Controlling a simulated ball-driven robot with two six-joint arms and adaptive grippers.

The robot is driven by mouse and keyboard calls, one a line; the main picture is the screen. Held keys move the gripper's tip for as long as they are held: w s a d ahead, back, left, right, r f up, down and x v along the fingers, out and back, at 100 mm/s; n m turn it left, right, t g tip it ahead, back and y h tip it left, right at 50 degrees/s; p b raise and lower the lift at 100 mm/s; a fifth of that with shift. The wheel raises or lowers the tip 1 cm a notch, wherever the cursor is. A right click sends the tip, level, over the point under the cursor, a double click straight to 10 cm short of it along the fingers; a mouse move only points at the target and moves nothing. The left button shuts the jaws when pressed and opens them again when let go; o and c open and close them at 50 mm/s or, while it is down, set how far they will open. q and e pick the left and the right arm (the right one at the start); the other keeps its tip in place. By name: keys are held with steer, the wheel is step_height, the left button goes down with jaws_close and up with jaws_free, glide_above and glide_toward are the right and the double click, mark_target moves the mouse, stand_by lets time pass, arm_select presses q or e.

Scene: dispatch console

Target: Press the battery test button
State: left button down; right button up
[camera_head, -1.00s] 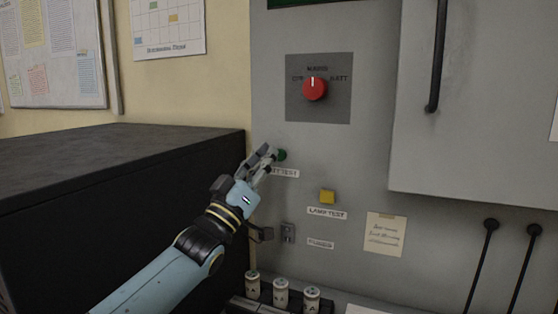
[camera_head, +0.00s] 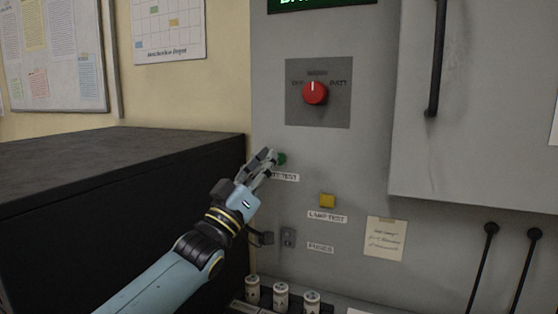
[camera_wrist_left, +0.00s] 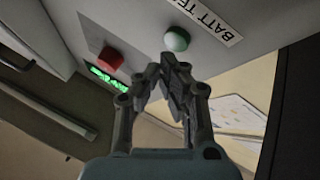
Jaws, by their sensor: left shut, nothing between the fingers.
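The green battery test button (camera_head: 282,159) is on the grey panel, above a label (camera_head: 285,177) that is partly covered by my left gripper (camera_head: 270,156). My left gripper is shut and empty, with its fingertips right beside the button in the head view. In the left wrist view the button (camera_wrist_left: 177,39) shows pale green beyond the shut fingertips (camera_wrist_left: 168,60), next to its "BATT TE..." label (camera_wrist_left: 216,22). A small gap seems to lie between the tips and the button there; I cannot tell exact contact. My right gripper is not in view.
A red rotary knob (camera_head: 315,92) sits above, and a yellow lamp test button (camera_head: 327,201) below right. A lit green display (camera_head: 322,3) is at the top. A black cabinet (camera_head: 120,220) stands left. Several fuses (camera_head: 281,296) stand below. A grey box (camera_head: 470,100) juts out at right.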

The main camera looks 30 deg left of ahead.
arm_select(q)
steer(key=shift+w, duration=0.15)
steer(key=shift+w, duration=0.3)
stand_by(0.6)
steer(key=shift+w+b, duration=0.4)
stand_by(0.3)
steer(key=shift+s, duration=0.3)
steer(key=shift+s+p, duration=0.5)
steer(key=shift+s, duration=0.05)
